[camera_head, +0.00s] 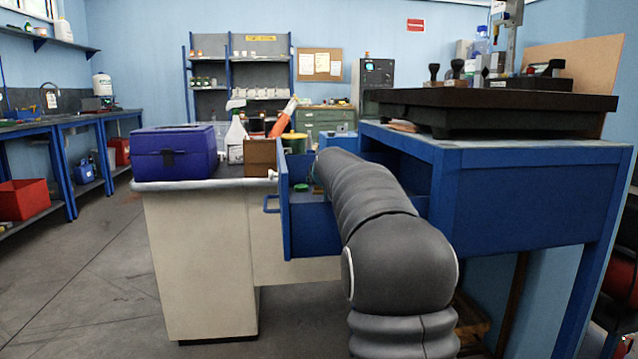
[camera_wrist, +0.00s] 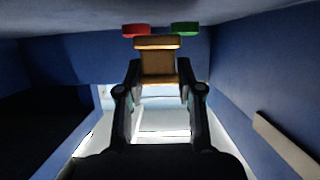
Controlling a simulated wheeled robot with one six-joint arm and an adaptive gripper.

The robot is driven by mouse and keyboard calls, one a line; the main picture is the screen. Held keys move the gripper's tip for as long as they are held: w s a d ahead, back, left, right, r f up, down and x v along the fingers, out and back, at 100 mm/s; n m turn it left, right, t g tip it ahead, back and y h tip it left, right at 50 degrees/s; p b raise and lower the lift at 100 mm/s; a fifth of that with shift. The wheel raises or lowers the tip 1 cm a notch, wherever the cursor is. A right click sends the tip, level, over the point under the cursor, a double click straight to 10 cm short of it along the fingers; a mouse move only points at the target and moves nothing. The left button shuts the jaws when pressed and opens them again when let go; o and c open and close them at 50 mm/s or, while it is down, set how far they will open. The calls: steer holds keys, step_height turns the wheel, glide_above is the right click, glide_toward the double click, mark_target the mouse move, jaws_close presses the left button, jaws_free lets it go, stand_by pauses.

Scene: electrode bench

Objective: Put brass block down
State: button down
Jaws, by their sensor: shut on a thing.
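The brass block (camera_wrist: 158,68) is yellow-brown and shows in the wrist view between the fingertips of my gripper (camera_wrist: 159,80), which is shut on it. Its upper end looks wider than the part between the fingers. Its underside is hidden, so I cannot tell whether it touches a surface. In the head view my arm hides the gripper and the block. The arm reaches over a blue open drawer (camera_head: 308,231) at the bench.
In the wrist view a red piece (camera_wrist: 136,30) and a green piece (camera_wrist: 185,28) sit just beyond the block, and blue walls (camera_wrist: 255,75) stand on both sides. A blue box (camera_head: 173,153), a spray bottle (camera_head: 235,142) and a brown block (camera_head: 260,157) stand on the left counter.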

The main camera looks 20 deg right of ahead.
steer(key=shift+f+b, duration=0.5)
steer(key=shift+f, duration=0.15)
steer(key=c, duration=1)
jaws_free()
steer(key=shift+f, duration=0.15)
steer(key=shift+o, duration=1.3)
steer(key=shift+f, duration=0.15)
steer(key=shift+r+p, duration=0.4)
steer(key=shift+r, duration=0.1)
steer(key=shift+s+r, duration=0.2)
steer(key=v, duration=1.2)
steer(key=shift+r, duration=0.2)
steer(key=shift+w, duration=0.1)
